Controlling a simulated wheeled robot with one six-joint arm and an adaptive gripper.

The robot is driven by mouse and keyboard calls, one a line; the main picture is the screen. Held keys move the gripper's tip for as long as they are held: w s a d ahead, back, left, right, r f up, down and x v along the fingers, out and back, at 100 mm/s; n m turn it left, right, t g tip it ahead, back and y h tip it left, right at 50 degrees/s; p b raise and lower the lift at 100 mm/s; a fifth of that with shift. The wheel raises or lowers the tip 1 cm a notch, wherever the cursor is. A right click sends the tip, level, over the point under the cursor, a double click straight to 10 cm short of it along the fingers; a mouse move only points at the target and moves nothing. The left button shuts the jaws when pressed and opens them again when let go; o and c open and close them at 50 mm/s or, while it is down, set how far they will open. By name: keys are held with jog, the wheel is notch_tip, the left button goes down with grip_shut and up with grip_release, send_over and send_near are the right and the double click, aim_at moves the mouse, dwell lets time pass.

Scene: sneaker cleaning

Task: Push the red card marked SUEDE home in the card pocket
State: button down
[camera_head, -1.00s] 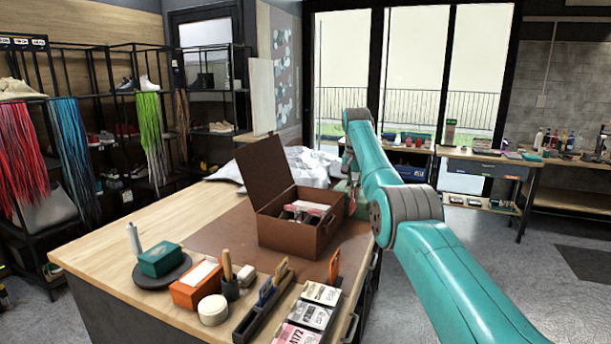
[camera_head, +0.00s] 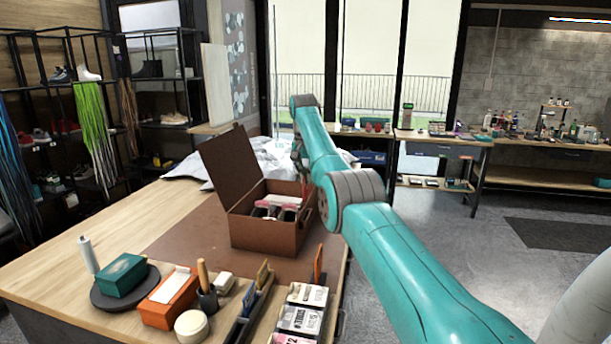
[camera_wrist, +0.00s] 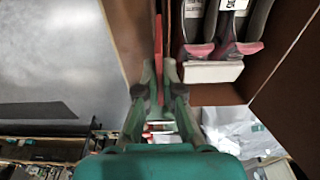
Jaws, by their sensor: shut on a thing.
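My gripper (camera_wrist: 159,68) is shut on the red card (camera_wrist: 159,38) in the wrist view. The card is seen edge-on as a thin red strip, so its SUEDE marking is not readable. It stands upright between the fingers, beside the outer wall of the open brown box (camera_wrist: 217,95). The card pocket cannot be made out clearly; how deep the card sits is not visible. In the head view the brown box (camera_head: 265,238) stands on the table with its lid raised, and my arm reaches to its right side. The gripper and card are not clear there.
Shoes (camera_wrist: 232,45) lie inside the box. In the head view, a teal box (camera_head: 122,275), an orange box (camera_head: 168,300), a brush (camera_head: 205,280) and a row of printed cards (camera_head: 300,318) stand at the table's front. White cloth (camera_head: 265,160) lies behind the box.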

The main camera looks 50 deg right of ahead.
aim_at(306, 190)
jog(key=shift+f, duration=2.6)
jog(key=shift+f, duration=2.05)
jog(key=c, duration=1.2)
grip_release()
jog(key=shift+c, duration=0.2)
jog(key=r, duration=0.4)
jog(key=a+r, duration=0.1)
jog(key=r, duration=0.7)
jog(key=shift+s+a, duration=0.15)
jog(key=shift+s, duration=0.15)
jog(key=shift+f, duration=0.1)
